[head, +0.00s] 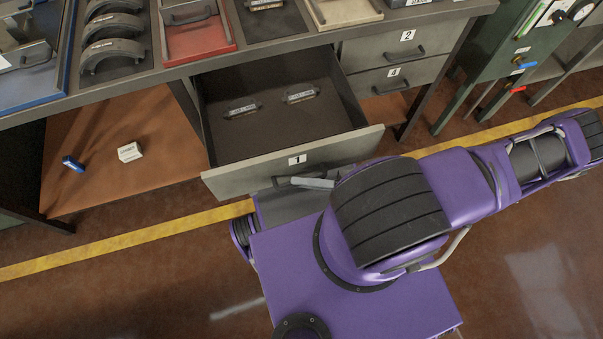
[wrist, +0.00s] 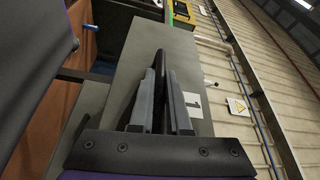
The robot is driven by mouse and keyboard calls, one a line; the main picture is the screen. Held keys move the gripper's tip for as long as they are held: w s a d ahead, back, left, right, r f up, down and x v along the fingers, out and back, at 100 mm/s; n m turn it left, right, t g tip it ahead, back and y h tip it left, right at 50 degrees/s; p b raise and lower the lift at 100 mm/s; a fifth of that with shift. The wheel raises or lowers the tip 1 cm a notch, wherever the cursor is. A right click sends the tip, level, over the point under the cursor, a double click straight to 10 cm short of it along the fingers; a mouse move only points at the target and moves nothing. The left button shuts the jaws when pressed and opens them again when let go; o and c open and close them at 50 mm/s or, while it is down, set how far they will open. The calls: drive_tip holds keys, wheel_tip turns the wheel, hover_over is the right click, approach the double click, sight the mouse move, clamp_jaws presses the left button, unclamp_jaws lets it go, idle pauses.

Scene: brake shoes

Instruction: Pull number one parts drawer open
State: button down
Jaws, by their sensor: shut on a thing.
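The number one drawer (head: 222,183) is pulled well out from under the workbench in the head view. Its grey front carries a white label "1" and faces my arm. Inside it lie two small labelled metal parts, one on the left (head: 241,108) and one on the right (head: 300,95). My gripper (head: 305,183) is at the drawer front, shut on the dark bar handle (head: 284,181); my arm hides part of the handle. In the wrist view the two fingers of my gripper (wrist: 162,85) point at the drawer front (wrist: 150,50), beside the label (wrist: 194,104).
Drawers "2" (head: 380,52) and "4" (head: 425,75) are closed to the right. Trays with brake shoes (head: 113,52) and a red tray (head: 197,40) stand on the bench. A white box (head: 130,151) and a blue item (head: 73,163) lie on the brown lower surface. A green cabinet stands right.

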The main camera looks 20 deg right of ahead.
drive_tip(key=c, duration=0.9)
unclamp_jaws()
drive_tip(key=b+v, duration=0.1)
drive_tip(key=v, duration=1.6)
drive_tip(key=shift+s+d, duration=0.1)
drive_tip(key=shift+d, duration=0.1)
